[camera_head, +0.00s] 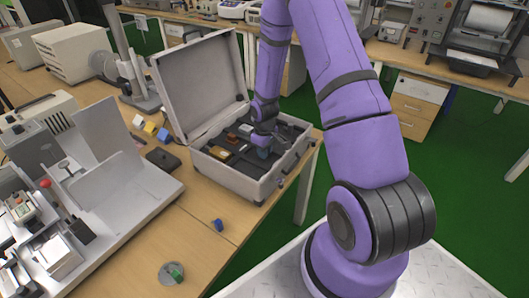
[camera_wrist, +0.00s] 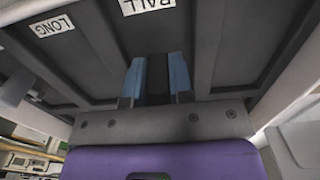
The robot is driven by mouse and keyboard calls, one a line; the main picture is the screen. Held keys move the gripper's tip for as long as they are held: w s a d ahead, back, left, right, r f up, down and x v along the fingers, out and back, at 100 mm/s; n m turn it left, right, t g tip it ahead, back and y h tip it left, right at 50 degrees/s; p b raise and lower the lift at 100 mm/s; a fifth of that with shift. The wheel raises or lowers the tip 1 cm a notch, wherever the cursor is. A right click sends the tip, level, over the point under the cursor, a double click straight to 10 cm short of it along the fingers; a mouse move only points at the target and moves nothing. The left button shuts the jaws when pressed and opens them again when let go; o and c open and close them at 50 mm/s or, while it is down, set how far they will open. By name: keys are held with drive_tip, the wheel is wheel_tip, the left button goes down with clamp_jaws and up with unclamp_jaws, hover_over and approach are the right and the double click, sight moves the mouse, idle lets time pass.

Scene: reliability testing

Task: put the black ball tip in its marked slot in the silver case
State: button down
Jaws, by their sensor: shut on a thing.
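The silver case (camera_head: 163,80) stands open on the wooden table, its lid tilted back. My gripper (camera_head: 264,153) is down inside the right half of the case. In the wrist view its two blue fingers (camera_wrist: 157,75) are shut on a dark piece, the black ball tip (camera_wrist: 157,88), which is hard to tell from the dark lining. A white label reading BALL (camera_wrist: 147,5) lies just beyond the fingertips, and a label reading LONG (camera_wrist: 52,26) is at upper left, each by a dark compartment. The tip's lower end and its contact with the case floor are hidden.
Dark dividers (camera_wrist: 107,40) separate the compartments around my fingers. Other parts, including a yellow one (camera_head: 218,152), lie in the left of the case. A blue piece (camera_head: 218,225) and a round grey disc with a green part (camera_head: 172,272) are on the table in front.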

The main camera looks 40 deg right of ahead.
drive_tip(key=shift+f, duration=0.35)
drive_tip(key=shift+f, duration=0.1)
drive_tip(key=c, duration=1.3)
unclamp_jaws()
